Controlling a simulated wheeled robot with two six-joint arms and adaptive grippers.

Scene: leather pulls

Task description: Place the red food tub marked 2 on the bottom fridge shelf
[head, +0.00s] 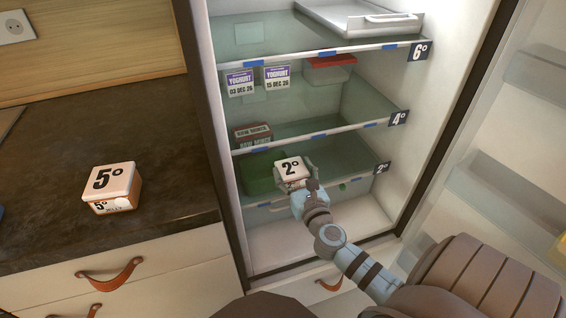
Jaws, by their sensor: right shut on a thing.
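A tub marked 2° (292,168) with a pale lid is held by my right gripper (305,188). Little of its sides shows, so I cannot tell that they are red. My right arm reaches into the open fridge from the lower right, and the gripper is shut on the tub. The tub shows in front of the lowest glass shelf (352,189), tagged 2° at its right end. I cannot tell whether it touches the shelf. My left gripper is not in view.
A green box (262,178) stands left of the tub. A raw mince pack (253,138), yoghurts (241,83) and a red-lidded container (330,72) are on higher shelves. A 5° tub (112,189) stands on the dark counter (60,215). The fridge door (500,170) is open at right.

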